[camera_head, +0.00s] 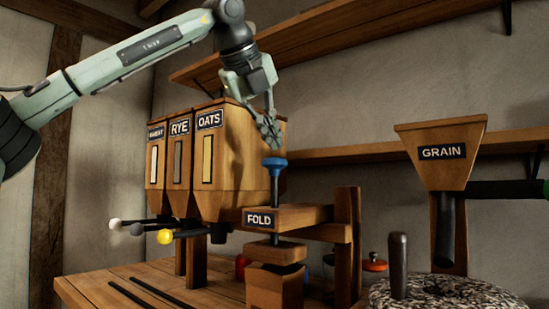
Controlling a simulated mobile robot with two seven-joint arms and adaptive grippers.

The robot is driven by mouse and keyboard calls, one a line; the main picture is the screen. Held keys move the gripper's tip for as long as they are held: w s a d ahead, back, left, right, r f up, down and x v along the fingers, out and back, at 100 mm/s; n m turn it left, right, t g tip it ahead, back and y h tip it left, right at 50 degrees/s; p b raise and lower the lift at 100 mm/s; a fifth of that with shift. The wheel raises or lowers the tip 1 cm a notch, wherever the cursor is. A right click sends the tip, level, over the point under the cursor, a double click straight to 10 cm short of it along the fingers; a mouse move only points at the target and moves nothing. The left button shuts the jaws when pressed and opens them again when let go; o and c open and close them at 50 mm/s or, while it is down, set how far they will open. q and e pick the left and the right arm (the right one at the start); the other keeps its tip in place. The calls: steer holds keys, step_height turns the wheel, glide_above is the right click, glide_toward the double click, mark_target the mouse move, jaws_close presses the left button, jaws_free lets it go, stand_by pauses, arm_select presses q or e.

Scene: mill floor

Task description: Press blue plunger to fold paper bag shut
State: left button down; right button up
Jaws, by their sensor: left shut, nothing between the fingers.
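The blue plunger (275,166) stands upright above the wooden fold press, which carries a FOLD label (259,219). A wooden press block (275,251) hangs under the press arm. Below it is a brown box-like thing (274,288), which may be the paper bag; a dark band shows between the two. My left gripper (270,140) is shut and empty, pointing down just above the plunger's blue top. I cannot tell whether the fingertips touch it. My right gripper is not in view.
Wooden bins labelled RYE (180,127) and OATS (209,119) stand left of the plunger, with ball-ended levers below, one yellow (165,237). A GRAIN hopper (440,152) and a round millstone (445,295) are at the right. A shelf (350,154) runs behind.

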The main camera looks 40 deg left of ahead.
mark_target(272, 161)
arm_select(q)
steer(key=shift+f, duration=0.4)
steer(key=shift+f+b, duration=1.95)
steer(key=shift+f, duration=0.15)
stand_by(1.6)
stand_by(0.3)
steer(key=shift+r+p, duration=2.4)
steer(key=shift+r, duration=0.15)
step_height(272, 161, up, 5)
steer(key=p, duration=0.4)
